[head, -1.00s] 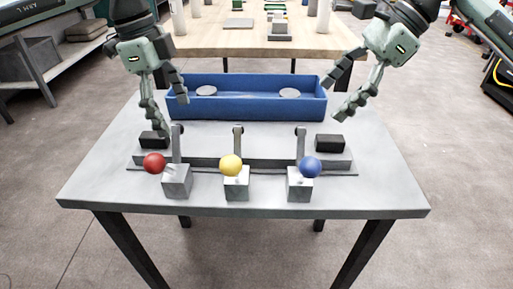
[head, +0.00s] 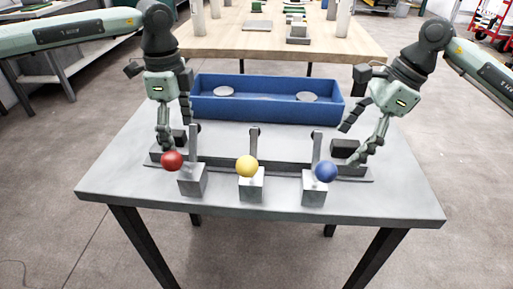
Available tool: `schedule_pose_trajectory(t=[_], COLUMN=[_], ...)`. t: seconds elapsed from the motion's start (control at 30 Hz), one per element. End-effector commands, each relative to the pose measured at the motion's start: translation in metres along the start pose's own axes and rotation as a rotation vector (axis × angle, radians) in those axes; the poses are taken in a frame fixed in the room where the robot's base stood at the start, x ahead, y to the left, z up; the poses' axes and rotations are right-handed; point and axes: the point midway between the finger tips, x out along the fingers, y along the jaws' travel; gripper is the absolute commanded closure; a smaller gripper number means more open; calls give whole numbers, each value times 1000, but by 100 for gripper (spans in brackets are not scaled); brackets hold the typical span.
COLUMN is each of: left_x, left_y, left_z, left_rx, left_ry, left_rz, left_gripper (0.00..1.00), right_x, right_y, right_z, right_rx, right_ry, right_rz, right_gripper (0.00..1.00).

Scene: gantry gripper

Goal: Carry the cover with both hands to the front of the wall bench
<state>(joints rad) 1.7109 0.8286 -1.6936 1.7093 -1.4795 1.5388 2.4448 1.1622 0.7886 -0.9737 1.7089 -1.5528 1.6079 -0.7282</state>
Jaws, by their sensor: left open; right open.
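The cover (head: 222,163) appears to be the long low grey piece lying flat on the grey table, with a black block grip at its left end (head: 179,136) and another at its right end (head: 343,148). My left gripper (head: 176,133) is open, with its fingers pointing down around or just beside the left grip. My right gripper (head: 355,143) is open and tilted, its fingers at the right grip. I cannot tell whether either touches its grip. Both are empty.
Three levers with red (head: 172,160), yellow (head: 247,166) and blue (head: 326,172) balls stand in front of the cover. A blue bin (head: 268,109) holding pale discs stands behind it. A wooden bench (head: 275,40) with several items is beyond. Floor beside the table is clear.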

Motion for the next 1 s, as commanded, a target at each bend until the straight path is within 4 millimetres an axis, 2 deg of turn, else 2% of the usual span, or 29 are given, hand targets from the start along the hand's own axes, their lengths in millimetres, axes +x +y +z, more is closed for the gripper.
schedule_pose_trajectory(t=[0.17, 0.47, 1.0], left_x=[13, 15, 14], left_y=[0, 0, 0], left_z=[0, 0, 0], left_rx=[1, 1, 1], left_ry=[1, 1, 1], left_rz=[0, 0, 0], left_gripper=[16, 16, 81], right_x=[13, 15, 14], right_y=[0, 0, 0], right_z=[0, 0, 0], right_rx=[0, -1, 0], right_ry=[0, 0, -1], right_rz=[0, -1, -1], right_gripper=[16, 16, 81])
